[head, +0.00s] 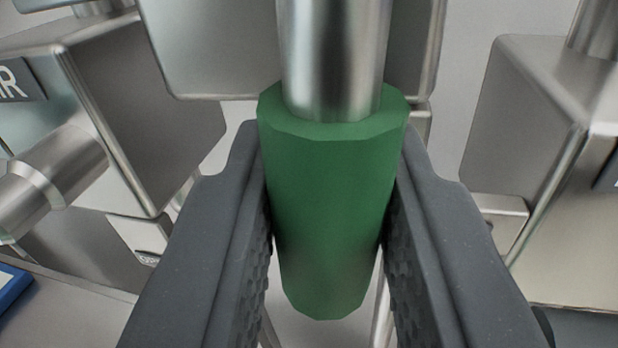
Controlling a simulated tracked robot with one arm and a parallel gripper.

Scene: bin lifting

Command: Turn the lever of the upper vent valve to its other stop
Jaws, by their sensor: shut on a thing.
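A green grip sleeve of a lever (328,205) fills the middle of the head view, on the end of a bare metal rod (333,55) that comes down from the top edge. My gripper (328,270) has one dark grey finger on each side of the sleeve and is shut on it. The sleeve's lower end shows between the fingers. The lever's pivot and the valve it belongs to are out of view above, so I cannot tell whether this is the upper vent valve or at which stop it stands.
A metal block (150,105) with pipes and a partly cut-off dark label (20,80) stands at the left. Another metal block (525,120) stands close at the right. A metal box (205,45) is behind the rod. A blue-edged item (12,284) shows at the lower left.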

